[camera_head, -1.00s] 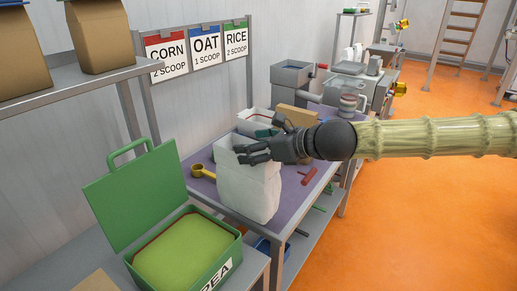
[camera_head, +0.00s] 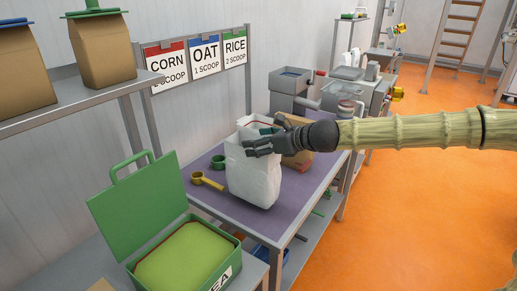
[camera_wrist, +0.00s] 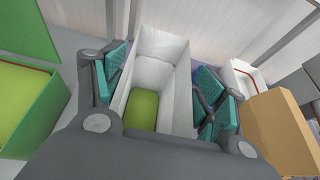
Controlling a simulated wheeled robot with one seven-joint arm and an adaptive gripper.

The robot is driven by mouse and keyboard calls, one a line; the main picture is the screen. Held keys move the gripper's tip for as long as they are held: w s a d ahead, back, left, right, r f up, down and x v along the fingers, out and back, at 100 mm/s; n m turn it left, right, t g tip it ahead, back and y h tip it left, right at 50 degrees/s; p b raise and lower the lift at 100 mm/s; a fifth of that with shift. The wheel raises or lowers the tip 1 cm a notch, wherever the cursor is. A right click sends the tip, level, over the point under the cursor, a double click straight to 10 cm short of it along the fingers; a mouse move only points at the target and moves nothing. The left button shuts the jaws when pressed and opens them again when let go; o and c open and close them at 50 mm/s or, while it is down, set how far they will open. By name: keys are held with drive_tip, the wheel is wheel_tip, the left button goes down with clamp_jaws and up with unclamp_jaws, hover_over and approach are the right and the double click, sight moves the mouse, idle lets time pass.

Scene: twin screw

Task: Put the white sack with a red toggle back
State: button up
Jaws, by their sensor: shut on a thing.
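My gripper (camera_head: 262,147) is shut on the upper part of a white sack (camera_head: 255,180). In the wrist view the sack (camera_wrist: 168,50) is open at the top and stands between the finger pads, with green stuff (camera_wrist: 143,110) at its bottom. The sack looks upright over the purple table top (camera_head: 222,200). I cannot tell whether its base touches the table. No red toggle shows on it.
An open green bin (camera_head: 185,260) is at front left. A yellow scoop (camera_head: 206,181) and a green scoop (camera_head: 218,162) lie left of the sack. A brown box (camera_head: 298,158) is close on its right. A grey machine (camera_head: 290,83) stands behind. Brown bags (camera_head: 102,50) fill the shelf.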

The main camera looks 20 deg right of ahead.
drive_tip(key=shift+f, duration=1.35)
drive_tip(key=o, duration=1.1)
drive_tip(key=shift+r, duration=0.2)
drive_tip(key=shift+p+v, duration=2.05)
drive_tip(key=shift+v, duration=3.95)
